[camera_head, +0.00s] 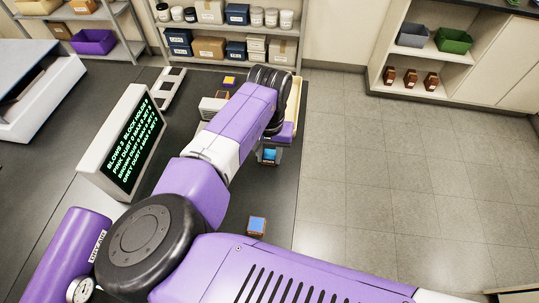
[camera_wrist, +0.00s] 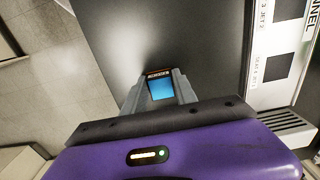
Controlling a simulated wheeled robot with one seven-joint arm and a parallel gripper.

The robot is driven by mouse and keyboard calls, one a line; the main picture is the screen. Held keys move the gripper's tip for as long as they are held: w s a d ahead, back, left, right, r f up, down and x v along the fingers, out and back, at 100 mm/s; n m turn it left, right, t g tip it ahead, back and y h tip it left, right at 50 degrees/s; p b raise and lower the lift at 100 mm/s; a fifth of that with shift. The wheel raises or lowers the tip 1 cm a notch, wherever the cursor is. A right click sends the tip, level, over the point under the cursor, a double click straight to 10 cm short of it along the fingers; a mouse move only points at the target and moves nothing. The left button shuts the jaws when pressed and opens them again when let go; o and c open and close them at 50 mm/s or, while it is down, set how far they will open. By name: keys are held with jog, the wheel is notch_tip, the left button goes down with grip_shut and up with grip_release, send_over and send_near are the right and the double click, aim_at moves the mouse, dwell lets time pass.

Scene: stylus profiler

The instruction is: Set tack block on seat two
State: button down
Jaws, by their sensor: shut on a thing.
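My gripper (camera_wrist: 160,93) is shut on a small block with a blue top (camera_wrist: 161,89). The held block also shows in the head view (camera_head: 269,155), below the end of my arm. A label on it is too small to read. In the wrist view, a white panel (camera_wrist: 262,92) lies to the right, apart from the block. It has dark square seats, one (camera_wrist: 281,66) beside a small label that I cannot read for sure. The upper seat (camera_wrist: 291,8) is partly cut off. My arm hides most of this panel in the head view.
Another blue-topped block (camera_head: 257,226) stands on the dark bench (camera_head: 274,190), near its right edge. A yellow-topped block (camera_head: 229,81) stands farther back. A screen with green text (camera_head: 128,142) stands left of my arm. Floor lies beyond the bench's right edge.

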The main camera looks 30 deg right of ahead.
aim_at(269, 157)
jog(key=shift+r, duration=0.1)
notch_tip(269, 157, up, 20)
jog(key=b, duration=0.2)
jog(key=shift+b, duration=0.35)
jog(key=c, duration=1.6)
grip_release()
grip_shut()
